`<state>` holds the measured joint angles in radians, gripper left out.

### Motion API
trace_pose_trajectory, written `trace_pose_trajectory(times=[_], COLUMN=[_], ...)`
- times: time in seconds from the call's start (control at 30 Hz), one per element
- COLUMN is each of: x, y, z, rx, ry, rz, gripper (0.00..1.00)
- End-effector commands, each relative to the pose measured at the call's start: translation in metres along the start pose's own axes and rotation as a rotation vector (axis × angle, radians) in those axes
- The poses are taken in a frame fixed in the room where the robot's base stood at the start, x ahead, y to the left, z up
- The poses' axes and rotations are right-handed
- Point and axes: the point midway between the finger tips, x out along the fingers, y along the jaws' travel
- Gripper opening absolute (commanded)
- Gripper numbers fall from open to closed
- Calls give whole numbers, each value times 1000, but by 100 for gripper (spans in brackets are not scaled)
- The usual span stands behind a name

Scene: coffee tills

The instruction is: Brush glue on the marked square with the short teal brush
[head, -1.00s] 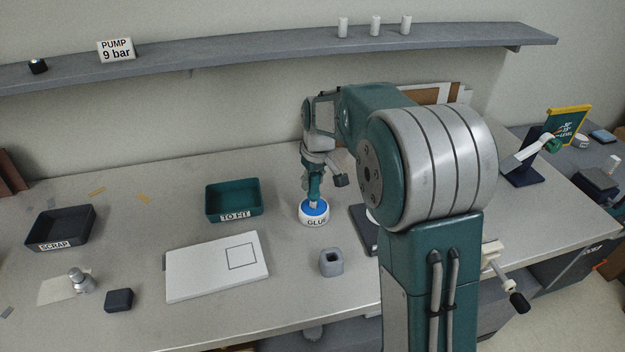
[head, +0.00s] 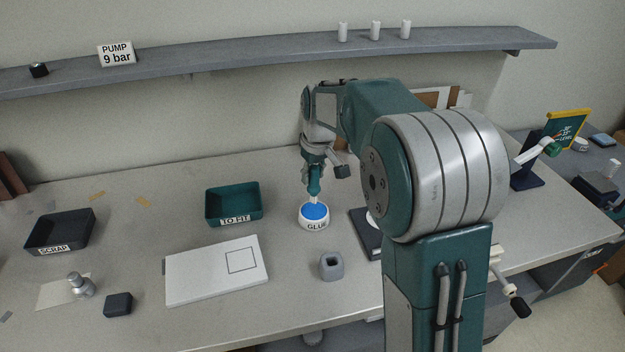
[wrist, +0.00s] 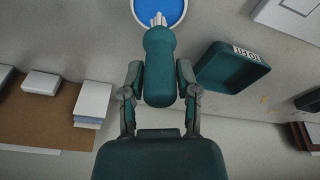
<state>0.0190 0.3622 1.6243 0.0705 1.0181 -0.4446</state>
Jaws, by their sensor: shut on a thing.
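My gripper (head: 313,182) is shut on the short teal brush (wrist: 160,72), with its pale bristles pointing down. In the wrist view the brush sits between both fingers, and its bristles show against the blue glue. The glue pot (head: 314,220), white with blue glue inside and a GLUE label, stands right under the brush. The bristle tip is at or just above the glue; I cannot tell whether it touches. The marked square (head: 242,259) is a thin outline on the right part of a white board (head: 205,282), to the left and nearer than the pot.
A teal TO FIT tray (head: 233,222) stands behind the board, and a dark SCRAP tray (head: 62,250) at far left. A grey hollow block (head: 331,266) stands between board and my arm. A dark block (head: 118,304) and metal weight (head: 78,284) lie front left.

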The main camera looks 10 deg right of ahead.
Motion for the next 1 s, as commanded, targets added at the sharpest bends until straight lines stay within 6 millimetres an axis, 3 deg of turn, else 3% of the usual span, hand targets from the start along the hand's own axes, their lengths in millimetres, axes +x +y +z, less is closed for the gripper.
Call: trace_pose_trajectory(times=[0.5,1.0], x=[-34,-36], y=[0,0], z=[-5,-6], rx=[0,0], ry=[2,1], rz=[1,0], gripper=[0,0])
